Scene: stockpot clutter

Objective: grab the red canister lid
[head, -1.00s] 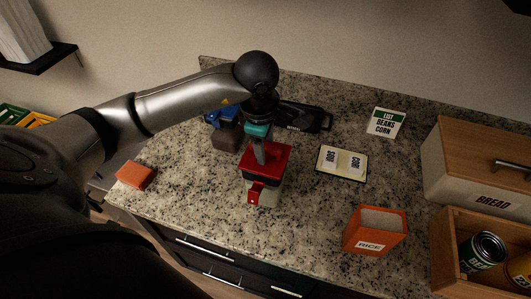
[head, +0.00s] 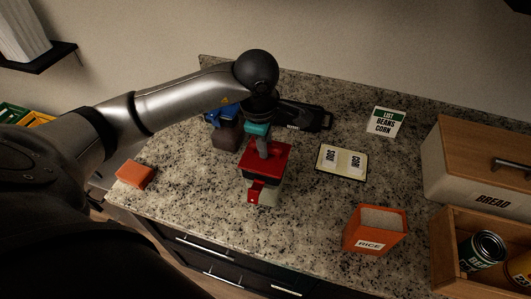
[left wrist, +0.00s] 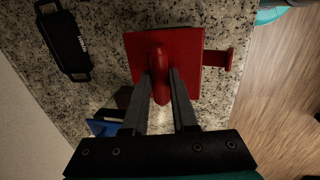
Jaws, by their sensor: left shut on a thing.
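The red canister lid (head: 278,155) is a square red slab with a raised red handle, at the middle of the counter in the head view. It also shows in the left wrist view (left wrist: 188,60). My left gripper (left wrist: 161,76) comes down from above and is shut on the lid's red handle, one finger on each side; it also shows in the head view (head: 262,150). A dark band lies between lid and body; I cannot tell whether the lid is clear of the canister.
A blue-topped dark object (head: 222,132) and a black case (head: 305,117) stand close behind. A cream tray (head: 342,174), a rice box (head: 374,235), a list card (head: 385,122), a bread box (head: 470,185) and a crate (head: 445,255) are right. An orange block (head: 135,174) is left.

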